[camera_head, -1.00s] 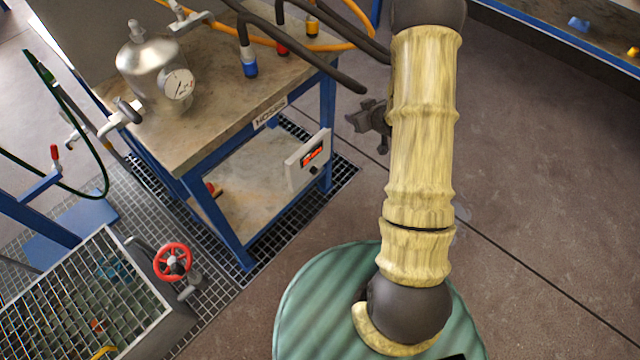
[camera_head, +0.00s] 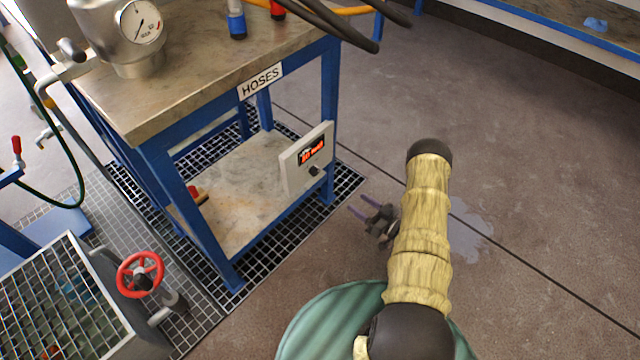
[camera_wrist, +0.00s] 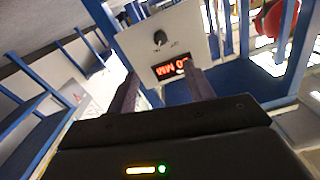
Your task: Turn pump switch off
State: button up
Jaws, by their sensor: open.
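The pump switch is a small dark knob (camera_head: 314,170) on a pale control box (camera_head: 305,160) with a lit red display, mounted at the right side of the blue-framed bench. In the wrist view the box (camera_wrist: 190,50) is ahead, with the knob (camera_wrist: 160,37) above the display. My gripper (camera_head: 364,207) is in the head view to the right of and below the box, apart from it. In the wrist view its two fingers (camera_wrist: 160,92) are spread and empty, pointing toward the box. The display's text is too blurred to read surely.
The bench (camera_head: 190,85) carries a metal vessel with a gauge (camera_head: 139,22) and hoses. Blue legs stand beside the box. A red handwheel (camera_head: 140,274) is at lower left by a grating. The floor right of the bench is clear, with a wet patch (camera_head: 470,232).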

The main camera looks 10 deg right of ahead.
aim_at(317, 174)
jog(key=shift+r, duration=0.1)
jog(key=b+x, duration=0.6)
jog(key=x, duration=1)
jog(key=shift+w+a, duration=0.15)
jog(key=shift+w, duration=0.05)
jog(key=shift+w+a, duration=0.3)
jog(key=shift+w, duration=0.15)
jog(key=shift+c, duration=0.2)
jog(key=c, duration=0.9)
